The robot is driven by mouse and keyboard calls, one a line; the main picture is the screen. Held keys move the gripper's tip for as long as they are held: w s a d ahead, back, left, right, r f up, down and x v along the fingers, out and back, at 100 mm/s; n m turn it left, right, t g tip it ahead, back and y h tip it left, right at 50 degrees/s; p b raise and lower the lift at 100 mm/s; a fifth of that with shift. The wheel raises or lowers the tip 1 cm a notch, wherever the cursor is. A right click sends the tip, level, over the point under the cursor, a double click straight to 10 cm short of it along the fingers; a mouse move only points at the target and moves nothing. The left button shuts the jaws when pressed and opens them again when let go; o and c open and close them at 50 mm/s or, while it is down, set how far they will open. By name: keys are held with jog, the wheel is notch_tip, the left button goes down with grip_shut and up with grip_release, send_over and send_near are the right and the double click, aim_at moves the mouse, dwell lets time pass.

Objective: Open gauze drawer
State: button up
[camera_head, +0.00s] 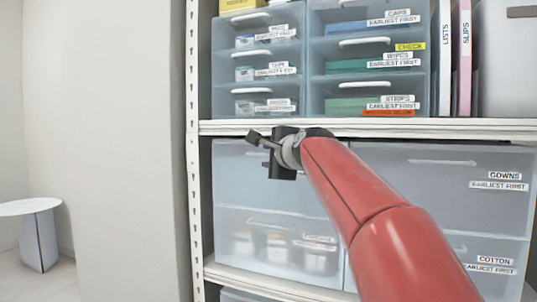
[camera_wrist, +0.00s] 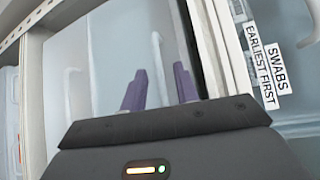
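No label reading gauze shows in either view. In the head view, a clear two-drawer unit stands on the lower shelf. Its upper drawer (camera_head: 235,175) is shut, and my gripper (camera_head: 279,153) and arm cover part of its front. Its lower drawer (camera_head: 250,258) is also shut; its label is too small to read. In the wrist view, my gripper (camera_wrist: 158,88) is open, with two purple fingers apart. A pale upright handle (camera_wrist: 156,55) shows between them on the drawer front ahead. I cannot tell whether the fingers touch it.
The shelf board (camera_head: 370,127) runs just above my gripper. Small labelled drawers (camera_head: 257,70) stand above it; a swabs label (camera_wrist: 265,62) shows in the wrist view. Gowns (camera_head: 440,185) and cotton (camera_head: 490,250) drawers are at right. A white table (camera_head: 35,207) stands far left.

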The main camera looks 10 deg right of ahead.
jog(key=shift+w, duration=0.25)
grip_shut()
jog(key=shift+a, duration=0.1)
jog(key=s+a+p, duration=0.2)
jog(key=s+a, duration=1)
jog(key=s, duration=0.5)
jog(key=shift+s+a+p, duration=0.35)
jog(key=shift+f, duration=0.1)
